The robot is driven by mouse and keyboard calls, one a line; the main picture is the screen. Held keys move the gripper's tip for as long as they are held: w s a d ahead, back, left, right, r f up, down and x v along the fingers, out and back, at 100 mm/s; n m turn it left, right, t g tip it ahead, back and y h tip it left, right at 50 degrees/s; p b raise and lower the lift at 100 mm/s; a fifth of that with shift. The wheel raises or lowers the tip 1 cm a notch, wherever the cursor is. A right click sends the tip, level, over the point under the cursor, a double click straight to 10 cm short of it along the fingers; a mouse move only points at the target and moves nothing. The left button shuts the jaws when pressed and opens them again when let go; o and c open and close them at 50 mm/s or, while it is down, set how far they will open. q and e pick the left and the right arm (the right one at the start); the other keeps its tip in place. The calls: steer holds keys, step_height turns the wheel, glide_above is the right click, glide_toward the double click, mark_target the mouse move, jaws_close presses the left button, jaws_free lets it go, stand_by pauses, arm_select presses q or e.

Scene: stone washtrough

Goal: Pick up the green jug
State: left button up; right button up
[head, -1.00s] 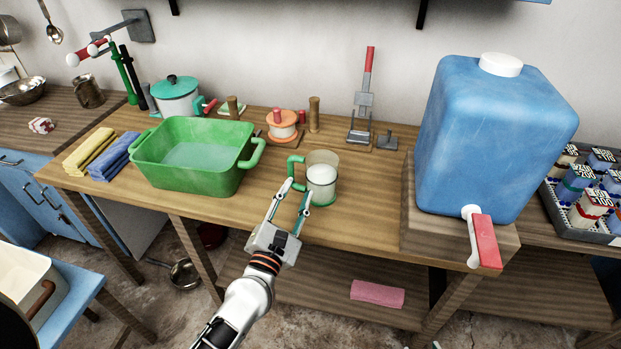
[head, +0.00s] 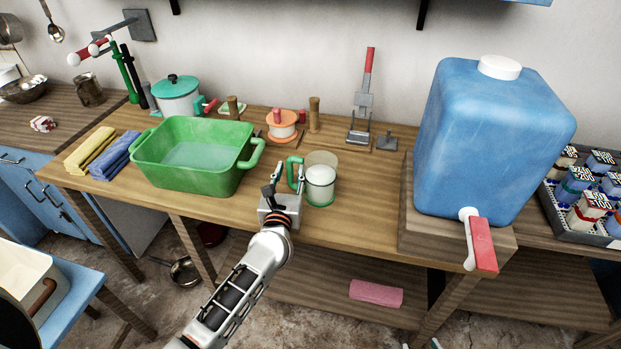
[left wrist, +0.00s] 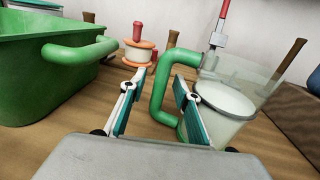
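The green jug (head: 320,180) stands upright on the wooden table, a clear vessel with a green handle, green base and whitish contents. Its handle faces left, and the jug also shows in the left wrist view (left wrist: 228,105). My left gripper (head: 283,176) is open at the handle. In the left wrist view the handle's upright bar shows between the two fingers of my left gripper (left wrist: 158,95), with the right finger across the handle's opening. I cannot tell whether either finger touches it. Of my right gripper, at most small tips show at the bottom edge of the head view.
A green basin (head: 190,178) stands left of the jug, with its handle near my left gripper. An orange-and-white spool (head: 282,130) is behind. A big blue container (head: 490,140) with a red tap stands right. Bare tabletop lies between jug and container.

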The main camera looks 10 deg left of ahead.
arm_select(q)
steer(key=shift+w, duration=0.15)
jaws_close()
steer(key=shift+r, duration=0.1)
